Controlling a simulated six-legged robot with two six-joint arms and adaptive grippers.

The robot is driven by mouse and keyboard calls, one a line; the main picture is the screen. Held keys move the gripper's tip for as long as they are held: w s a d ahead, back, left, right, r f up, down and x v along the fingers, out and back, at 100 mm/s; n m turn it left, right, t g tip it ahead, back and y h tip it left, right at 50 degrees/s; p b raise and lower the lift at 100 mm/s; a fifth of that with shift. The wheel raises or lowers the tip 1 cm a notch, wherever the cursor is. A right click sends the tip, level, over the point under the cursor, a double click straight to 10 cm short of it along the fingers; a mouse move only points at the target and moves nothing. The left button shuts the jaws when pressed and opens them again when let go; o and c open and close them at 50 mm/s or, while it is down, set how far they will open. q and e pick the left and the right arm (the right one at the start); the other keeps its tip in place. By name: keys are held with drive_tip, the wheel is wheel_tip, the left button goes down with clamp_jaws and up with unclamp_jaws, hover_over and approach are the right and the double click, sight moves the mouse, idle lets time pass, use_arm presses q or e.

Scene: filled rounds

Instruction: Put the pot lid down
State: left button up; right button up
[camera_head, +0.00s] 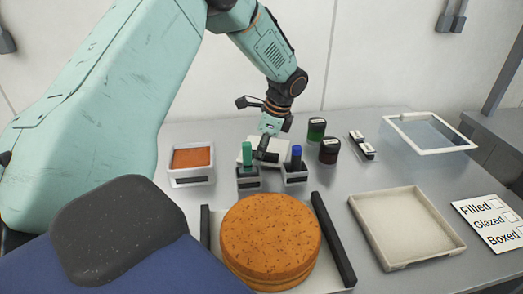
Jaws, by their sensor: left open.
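My left gripper (266,150) hangs down at the middle of the table, fingers open. Right by its fingertips is a pale, flat piece (246,147), partly hidden behind the green-handled item; it may be the pot lid, but I cannot tell for sure. Whether the fingers touch it is not clear. An open white pot (191,179) with orange-brown filling stands to the left of the gripper. My right gripper is not in view.
Green-handled (247,156) and blue-handled (296,158) items stand in grey holders. Dark jars (329,151) are behind right. A brown round cake (270,240) sits in front between dark rails. A beige tray (405,228), clear bin (430,132) and checklist card (490,224) are right.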

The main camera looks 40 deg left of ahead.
use_arm(q)
drive_tip(key=shift+w+f, duration=0.1)
drive_tip(key=shift+w, duration=0.2)
drive_tip(key=s+p+v, duration=0.1)
drive_tip(key=v, duration=1.1)
drive_tip(key=shift+w, duration=0.25)
drive_tip(key=shift+w, duration=0.2)
